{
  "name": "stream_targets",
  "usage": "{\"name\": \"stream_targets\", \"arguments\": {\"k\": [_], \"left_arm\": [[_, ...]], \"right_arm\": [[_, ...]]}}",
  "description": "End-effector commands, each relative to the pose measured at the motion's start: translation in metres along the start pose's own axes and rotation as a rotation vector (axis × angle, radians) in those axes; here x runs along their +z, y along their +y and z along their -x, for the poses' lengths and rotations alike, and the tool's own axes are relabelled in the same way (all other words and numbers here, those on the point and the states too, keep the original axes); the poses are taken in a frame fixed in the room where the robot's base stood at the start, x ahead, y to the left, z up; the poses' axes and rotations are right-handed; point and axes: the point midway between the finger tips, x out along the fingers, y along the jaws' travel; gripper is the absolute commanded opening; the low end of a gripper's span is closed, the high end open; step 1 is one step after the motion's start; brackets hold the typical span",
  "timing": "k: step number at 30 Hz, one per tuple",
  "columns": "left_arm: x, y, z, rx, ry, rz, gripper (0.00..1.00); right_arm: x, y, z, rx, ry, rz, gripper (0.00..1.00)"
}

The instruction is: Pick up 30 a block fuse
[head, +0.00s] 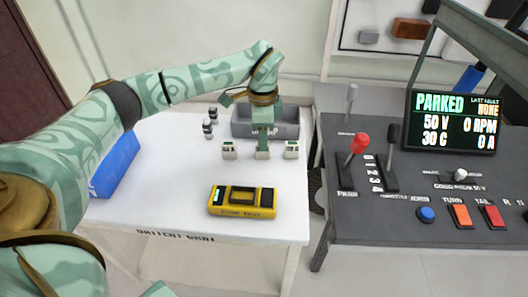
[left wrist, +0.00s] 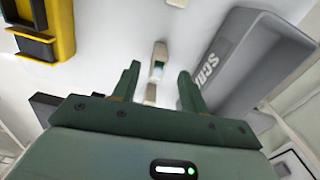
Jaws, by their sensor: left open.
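Small white block fuses stand in a row on the white table. One fuse (head: 229,150) is left of my left gripper (head: 262,153) and another fuse (head: 291,150) is right of it. My left gripper points down over the middle of the row, fingers apart, hiding what is there in the head view. In the left wrist view a white fuse with a teal-edged label (left wrist: 158,62) shows in the gap beyond the open fingers (left wrist: 157,85). A second pale piece (left wrist: 150,94) is partly hidden by the gripper body. The ratings are too small to read. My right gripper is not in view.
A grey scrap bin (head: 240,128) stands close behind the row. A yellow meter (head: 242,201) lies in front, a blue bin (head: 116,165) at the left. Small dark-topped cylinders (head: 208,128) stand behind left. A control console (head: 425,190) is at the right.

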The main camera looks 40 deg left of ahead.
Motion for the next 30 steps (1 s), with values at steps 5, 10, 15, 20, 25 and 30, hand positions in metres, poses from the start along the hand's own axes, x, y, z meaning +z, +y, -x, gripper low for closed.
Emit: {"name": "stream_targets", "arguments": {"k": [5,10,15,20,25,30], "left_arm": [[0.001,0.003,-0.037,0.006,-0.005,-0.001,0.44],[0.001,0.003,-0.037,0.0,-0.001,-0.002,0.44],[0.001,0.003,-0.036,0.0,-0.001,-0.001,0.19],[0.001,0.003,-0.036,0.001,-0.001,-0.001,0.0],[0.001,0.003,-0.037,0.001,-0.001,-0.001,0.0],[0.001,0.003,-0.028,-0.001,0.0,-0.001,0.0]], "right_arm": [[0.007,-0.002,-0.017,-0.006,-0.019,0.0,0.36],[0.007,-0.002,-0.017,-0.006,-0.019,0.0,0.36],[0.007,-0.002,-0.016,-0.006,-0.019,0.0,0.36],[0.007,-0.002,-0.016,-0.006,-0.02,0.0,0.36],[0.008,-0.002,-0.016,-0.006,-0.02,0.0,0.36],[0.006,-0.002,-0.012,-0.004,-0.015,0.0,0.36]]}}
